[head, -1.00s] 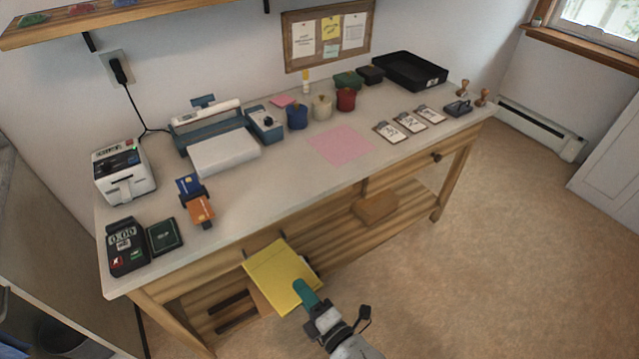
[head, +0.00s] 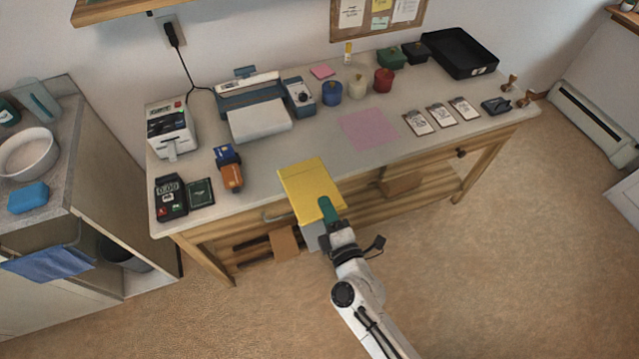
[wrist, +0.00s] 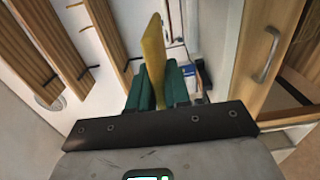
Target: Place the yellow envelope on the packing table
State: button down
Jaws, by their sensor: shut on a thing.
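The yellow envelope (head: 309,186) is held in my gripper (head: 328,210), whose green fingers are shut on its near edge. In the head view the envelope overlaps the front edge of the packing table (head: 262,175); its exact height above the top is hard to tell. In the wrist view the envelope (wrist: 154,55) shows edge-on between the green fingers (wrist: 156,88).
The tabletop holds a card reader (head: 171,197), a card stand (head: 229,168), a printer (head: 258,110), a pink sheet (head: 369,129), several clipboards (head: 441,115) and a black tray (head: 460,52). Bare tabletop lies between the card stand and the pink sheet. A counter (head: 60,170) stands at left.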

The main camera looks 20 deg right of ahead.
aim_at(325, 193)
jog(key=w+f+b, duration=0.1)
jog(key=w, duration=0.1)
jog(key=w+d+f+b, duration=0.1)
jog(key=w, duration=0.1)
jog(key=w+d+f+b, duration=0.1)
jog(key=w+f, duration=0.1)
jog(key=w, duration=0.1)
jog(key=shift+d+f+b, duration=0.1)
jog(key=shift+d+b, duration=0.05)
jog(key=shift+b, duration=0.15)
jog(key=w+f+b, duration=0.1)
jog(key=f+b, duration=0.1)
jog(key=w+d+f+b, duration=0.1)
jog(key=w+f+b, duration=0.1)
jog(key=b, duration=0.1)
jog(key=shift+w+d, duration=0.15)
jog(key=shift+w, duration=0.1)
jog(key=f+b, duration=0.3)
jog(key=f, duration=0.1)
jog(key=shift+w+d+b, duration=0.15)
jog(key=shift+w+b, duration=0.2)
jog(key=shift+b, duration=0.05)
jog(key=shift+f, duration=0.15)
jog(key=c, duration=1.1)
grip_release()
